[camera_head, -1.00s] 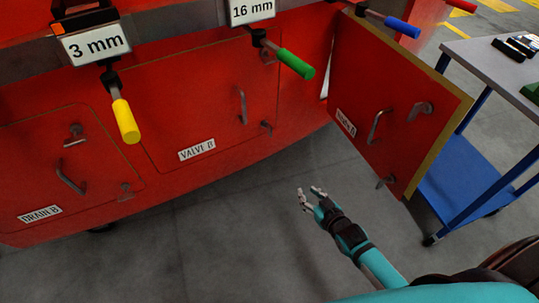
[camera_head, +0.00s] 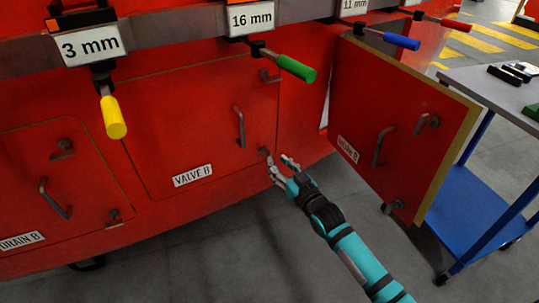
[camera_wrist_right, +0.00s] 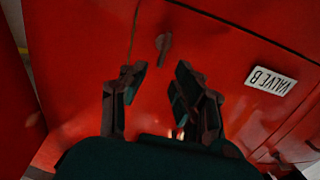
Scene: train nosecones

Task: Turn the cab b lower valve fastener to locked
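The red Valve B hatch (camera_head: 185,130) is closed flush in the red nosecone in the head view, with its "VALVE B" label (camera_head: 193,176) near its lower edge. Its lower fastener (camera_head: 265,152), a small grey lever, sits at the hatch's lower right edge. My right gripper (camera_head: 280,161) is open and empty, its fingertips just below and right of that fastener. In the right wrist view the fastener (camera_wrist_right: 163,42) lies beyond the gap between the two open fingers (camera_wrist_right: 159,72). I cannot tell whether they touch it. My left gripper is not in view.
Valve B's upper fastener (camera_head: 268,76) and handle (camera_head: 240,128) are on the right of the hatch. An open hatch door (camera_head: 385,125) stands out to the right. A blue trolley (camera_head: 470,215) is beyond it. Yellow (camera_head: 113,117) and green (camera_head: 297,68) handles hang above.

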